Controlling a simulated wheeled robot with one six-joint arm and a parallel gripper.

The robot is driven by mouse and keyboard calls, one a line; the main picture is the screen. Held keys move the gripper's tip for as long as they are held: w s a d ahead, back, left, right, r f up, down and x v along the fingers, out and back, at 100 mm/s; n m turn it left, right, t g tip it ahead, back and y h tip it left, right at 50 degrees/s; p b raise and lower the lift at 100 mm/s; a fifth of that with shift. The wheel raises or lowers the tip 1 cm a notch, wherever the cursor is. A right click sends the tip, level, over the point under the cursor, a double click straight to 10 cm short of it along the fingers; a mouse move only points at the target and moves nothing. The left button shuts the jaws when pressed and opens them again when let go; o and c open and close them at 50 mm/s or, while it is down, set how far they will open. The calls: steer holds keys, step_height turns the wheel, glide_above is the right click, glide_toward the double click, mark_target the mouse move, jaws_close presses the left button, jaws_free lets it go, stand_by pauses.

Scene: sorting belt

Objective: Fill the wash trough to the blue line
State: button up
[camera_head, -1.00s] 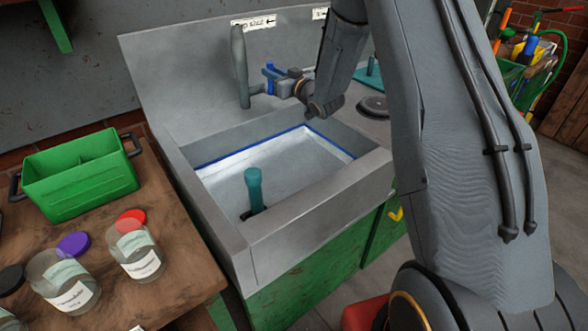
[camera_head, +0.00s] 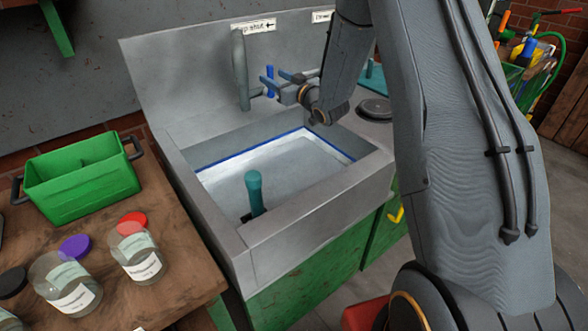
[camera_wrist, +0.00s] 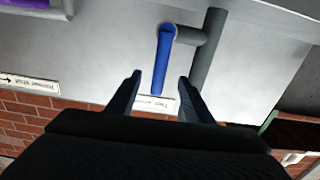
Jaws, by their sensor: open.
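The grey wash trough (camera_head: 310,197) stands in the middle of the head view. A blue line (camera_head: 225,159) runs around its inner walls. A pale surface shows below the line; I cannot tell how much is water. A teal upright plug (camera_head: 254,190) stands inside near the front. The grey tap pipe (camera_head: 241,75) is at the back wall, with a blue lever (camera_head: 270,88) beside it. The lever also shows in the wrist view (camera_wrist: 162,58). My gripper (camera_wrist: 160,79) is open, with its fingers on either side of the lever, apparently not touching it. I see no stream.
A wooden table (camera_head: 185,265) at the left holds a green divided box (camera_head: 85,190) and several lidded jars. A round dark disc (camera_head: 375,108) lies on the counter right of the trough. Labels (camera_head: 254,25) are on the back wall.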

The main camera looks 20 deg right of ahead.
steer(key=p+v, duration=0.1)
steer(key=v, duration=0.5)
steer(key=shift+w+p, duration=0.1)
steer(key=shift+p, duration=0.3)
steer(key=s+f+m+g+h, duration=0.2)
steer(key=s+g, duration=0.6)
steer(key=s, duration=1.2)
steer(key=s+f+m+g+h, duration=0.2)
steer(key=s+g, duration=0.6)
steer(key=s, duration=1.3)
steer(key=f+h, duration=0.1)
steer(key=h, duration=0.1)
steer(key=shift+s+a+f+m+h, duration=0.3)
steer(key=shift+a+m+h, duration=0.05)
steer(key=shift+m+h, duration=0.05)
